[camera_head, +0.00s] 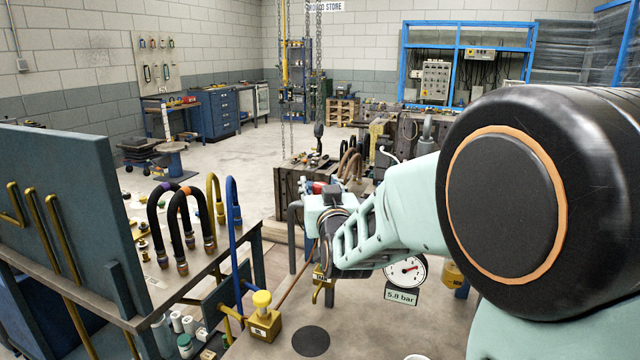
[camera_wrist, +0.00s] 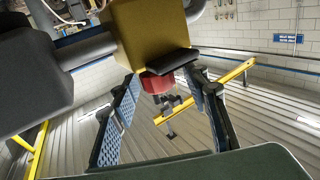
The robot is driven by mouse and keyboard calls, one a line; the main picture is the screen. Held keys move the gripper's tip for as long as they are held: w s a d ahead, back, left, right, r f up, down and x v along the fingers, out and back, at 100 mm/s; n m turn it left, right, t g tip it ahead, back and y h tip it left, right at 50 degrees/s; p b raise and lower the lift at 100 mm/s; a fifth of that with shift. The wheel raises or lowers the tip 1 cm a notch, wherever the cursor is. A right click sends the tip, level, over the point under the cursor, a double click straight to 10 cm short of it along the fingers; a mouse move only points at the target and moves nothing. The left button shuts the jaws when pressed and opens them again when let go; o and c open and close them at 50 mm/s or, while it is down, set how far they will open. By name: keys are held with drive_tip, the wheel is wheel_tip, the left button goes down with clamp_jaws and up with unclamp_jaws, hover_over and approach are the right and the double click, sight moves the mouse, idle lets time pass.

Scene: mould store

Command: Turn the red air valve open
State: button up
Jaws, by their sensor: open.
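A red rounded part (camera_wrist: 157,83), which looks like the red air valve's knob, sits under a brass-coloured block (camera_wrist: 150,38) in the wrist view. My gripper (camera_wrist: 163,88) is open, with one finger to each side of the red part. I cannot tell whether either finger touches it. In the head view my wrist reaches toward the middle of the picture and hides the fingers and most of what is in front of them. A small red patch (camera_head: 318,187) shows just beyond my wrist; I cannot tell whether it is the same valve.
A pressure gauge (camera_head: 406,271) reading 5.8 bar is right of my wrist. A steel bench (camera_head: 160,285) with hoses stands at the left. A yellow block with a knob (camera_head: 264,320) is in front. Hanging chains (camera_head: 318,80) are beyond. A yellow bar (camera_wrist: 205,92) crosses behind the fingers.

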clamp_jaws()
drive_tip(key=n+y+b, duration=0.1)
drive_tip(key=b, duration=0.1)
drive_tip(key=shift+y+b, duration=0.3)
drive_tip(key=shift+y, duration=0.1)
drive_tip(key=shift+r+n+y, duration=0.15)
drive_tip(key=shift+n+y, duration=0.15)
drive_tip(key=shift+r+n+g+y, duration=0.15)
drive_tip(key=shift+n+g+y, duration=0.15)
drive_tip(key=shift+y, duration=0.2)
drive_tip(key=shift+n+g+y, duration=0.3)
drive_tip(key=shift+n+y, duration=0.2)
drive_tip(key=shift+y, duration=0.2)
